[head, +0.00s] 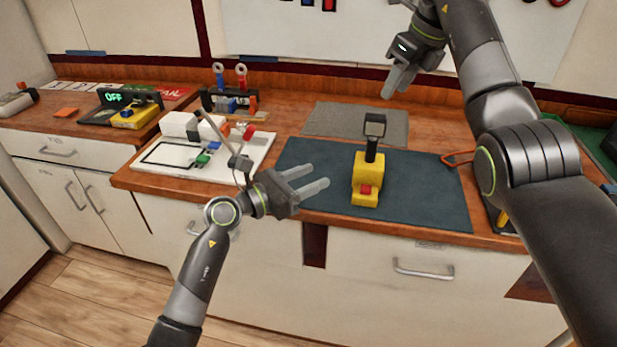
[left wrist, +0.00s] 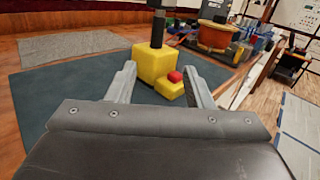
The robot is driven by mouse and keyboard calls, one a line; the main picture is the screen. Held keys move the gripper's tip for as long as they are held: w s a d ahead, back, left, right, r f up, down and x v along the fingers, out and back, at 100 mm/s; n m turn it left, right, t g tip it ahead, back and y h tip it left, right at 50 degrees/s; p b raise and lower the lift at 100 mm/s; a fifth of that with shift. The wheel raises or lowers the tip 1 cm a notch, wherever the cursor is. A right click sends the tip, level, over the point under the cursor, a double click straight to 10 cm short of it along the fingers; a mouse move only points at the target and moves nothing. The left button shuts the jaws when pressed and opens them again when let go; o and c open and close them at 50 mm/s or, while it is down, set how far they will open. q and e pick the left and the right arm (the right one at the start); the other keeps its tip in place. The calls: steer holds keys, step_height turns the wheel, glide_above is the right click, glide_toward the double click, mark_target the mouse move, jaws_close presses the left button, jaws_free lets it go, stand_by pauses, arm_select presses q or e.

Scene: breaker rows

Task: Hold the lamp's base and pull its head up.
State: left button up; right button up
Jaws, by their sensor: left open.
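The lamp stands upright on the dark mat (head: 430,200). Its yellow base (head: 367,178) has a red button (head: 366,189) in front, and its black head (head: 375,125) sits on a short black neck. My left gripper (head: 319,177) is open and empty, left of the base with its fingers pointing toward it. In the left wrist view the yellow base (left wrist: 155,65) shows ahead between the open fingers, apart from them; the lamp's head is cut off at the top. My right gripper (head: 395,84) hangs above the counter, up and right of the lamp's head, apart from it.
A grey mat (head: 358,122) lies behind the dark mat. A white board (head: 205,160) with small parts is at left, near my left wrist. A red-orange loop (head: 458,158) lies at the right.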

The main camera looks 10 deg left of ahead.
mark_target(367, 154)
arm_select(q)
steer(key=x, duration=1.7)
steer(key=shift+w+f, duration=0.35)
steer(key=shift+w, duration=0.05)
